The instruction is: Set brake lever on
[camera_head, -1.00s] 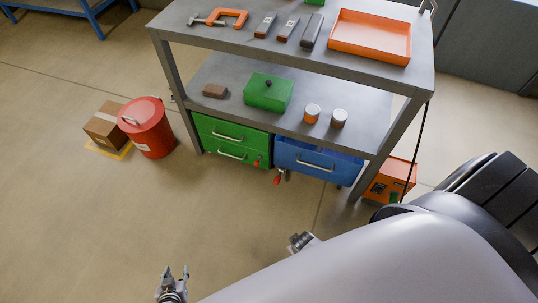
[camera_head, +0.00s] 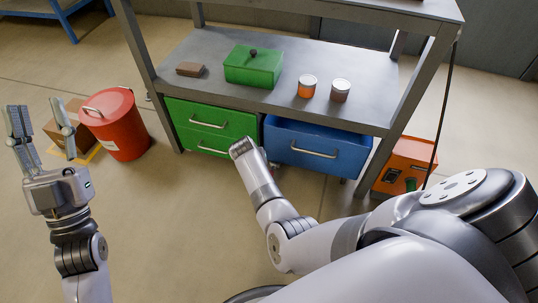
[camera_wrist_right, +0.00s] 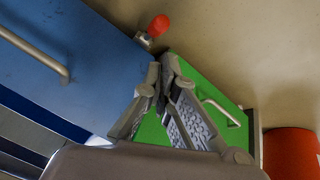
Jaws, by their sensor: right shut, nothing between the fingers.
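A red-knobbed lever (camera_wrist_right: 158,26) shows in the right wrist view, on a small grey mount by the corner of the blue drawer. In the head view my right arm hides that spot. My right gripper (camera_wrist_right: 161,70) is shut and empty. Its fingertips lie across the gap between the blue and green drawers, and in the picture the red knob is just beyond them, apart from them. My left gripper (camera_head: 40,116) is raised at the left of the head view, open and empty, away from the workbench.
The grey workbench (camera_head: 220,45) has green drawers (camera_head: 205,122) and a blue drawer (camera_head: 335,140) under its lower shelf. A red bin (camera_head: 118,130) and a cardboard box (camera_head: 68,112) stand left. An orange box (camera_head: 408,160) stands right. Floor in front is clear.

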